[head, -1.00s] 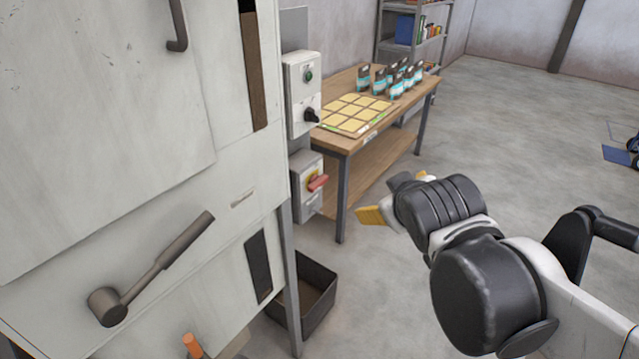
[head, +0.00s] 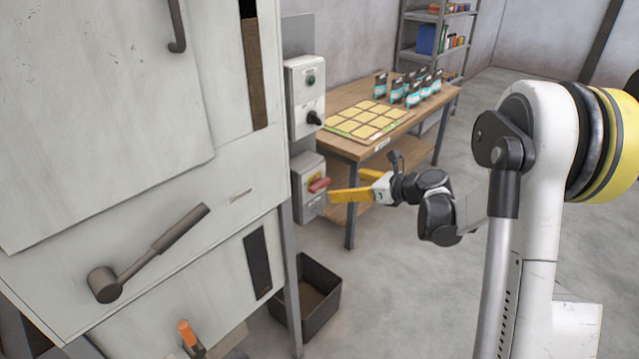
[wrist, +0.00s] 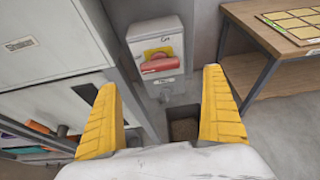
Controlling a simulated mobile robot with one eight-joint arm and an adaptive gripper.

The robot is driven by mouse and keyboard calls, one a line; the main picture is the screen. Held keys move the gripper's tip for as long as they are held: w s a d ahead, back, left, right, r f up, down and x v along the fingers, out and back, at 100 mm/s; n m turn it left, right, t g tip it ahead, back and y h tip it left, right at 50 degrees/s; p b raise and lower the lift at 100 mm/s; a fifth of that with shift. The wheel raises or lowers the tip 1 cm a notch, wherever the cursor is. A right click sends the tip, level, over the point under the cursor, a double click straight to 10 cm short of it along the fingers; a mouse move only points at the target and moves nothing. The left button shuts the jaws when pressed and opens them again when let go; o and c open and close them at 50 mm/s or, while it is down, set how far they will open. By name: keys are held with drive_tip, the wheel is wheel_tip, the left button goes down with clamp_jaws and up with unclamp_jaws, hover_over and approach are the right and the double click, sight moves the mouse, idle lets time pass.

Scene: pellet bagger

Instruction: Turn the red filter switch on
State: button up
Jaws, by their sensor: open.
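The red filter switch (head: 319,185) is a red handle on a yellow plate, on the front of a grey box (head: 309,206) fixed beside the machine. In the wrist view the red handle (wrist: 162,64) lies roughly level on the box, ahead of the fingers and between them. My gripper (head: 345,186) has yellow fingers, open and empty, just right of the switch in the head view. The wrist view also shows my gripper (wrist: 166,108) with its fingers wide apart. In the head view one fingertip is close to the handle; I cannot tell whether it touches.
Above is another grey box (head: 304,75) with a green button and black knob. A wooden table (head: 385,148) with pouches stands behind my gripper. A dark bin (head: 322,321) sits on the floor below. The white machine (head: 120,205) with a lever (head: 150,255) fills the left.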

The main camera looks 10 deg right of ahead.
sight(322, 183)
drive_tip(key=b+x, duration=0.2)
drive_tip(key=x, duration=0.8)
drive_tip(key=shift+w+a+f+b, duration=0.15)
drive_tip(key=shift+w+b, duration=0.05)
drive_tip(key=shift+b, duration=0.15)
drive_tip(key=c, duration=1.2)
